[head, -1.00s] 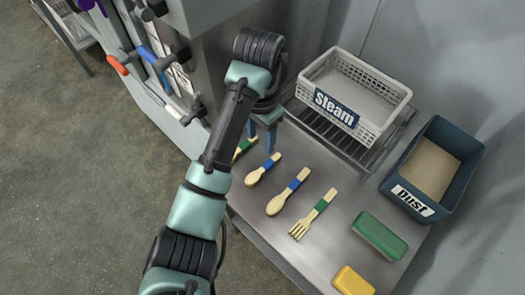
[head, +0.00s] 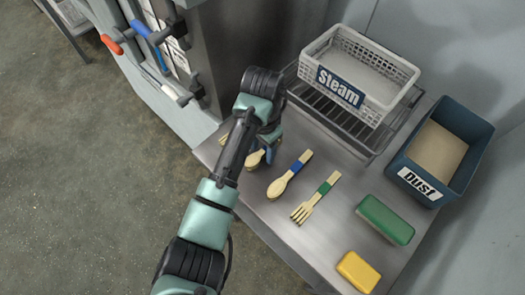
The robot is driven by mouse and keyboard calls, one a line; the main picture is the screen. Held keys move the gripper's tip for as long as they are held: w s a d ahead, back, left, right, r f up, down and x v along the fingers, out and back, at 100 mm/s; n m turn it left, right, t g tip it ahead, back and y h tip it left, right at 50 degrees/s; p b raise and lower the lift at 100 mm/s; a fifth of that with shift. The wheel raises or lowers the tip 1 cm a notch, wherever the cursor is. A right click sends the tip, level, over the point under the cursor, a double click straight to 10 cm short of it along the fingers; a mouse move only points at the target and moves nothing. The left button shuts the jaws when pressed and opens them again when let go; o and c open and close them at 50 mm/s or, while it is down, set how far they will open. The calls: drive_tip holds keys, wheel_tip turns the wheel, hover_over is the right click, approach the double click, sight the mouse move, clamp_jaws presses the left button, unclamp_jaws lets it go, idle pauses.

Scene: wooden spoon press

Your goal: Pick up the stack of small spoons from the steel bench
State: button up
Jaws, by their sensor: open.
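The stack of small spoons (head: 255,158) lies on the steel bench (head: 330,240). Only its pale wooden bowl end shows in the head view; my gripper hides the handle. My gripper (head: 268,152) is open, pointing down over the handle part of this stack. I cannot tell the height left between the fingers and the spoons. To the right lies a larger wooden spoon stack with a blue band (head: 290,175), and beyond it wooden forks with a green band (head: 316,198).
A white basket labelled Steam (head: 395,92) stands on a wire rack at the back. A blue bin labelled Dust (head: 470,135) is at the right. A green block (head: 385,220) and a yellow block (head: 358,271) lie near the front. A press with handles (head: 160,55) stands at the left.

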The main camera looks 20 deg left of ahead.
drive_tip(key=shift+f, duration=0.2)
clamp_jaws()
drive_tip(key=shift+r, duration=0.15)
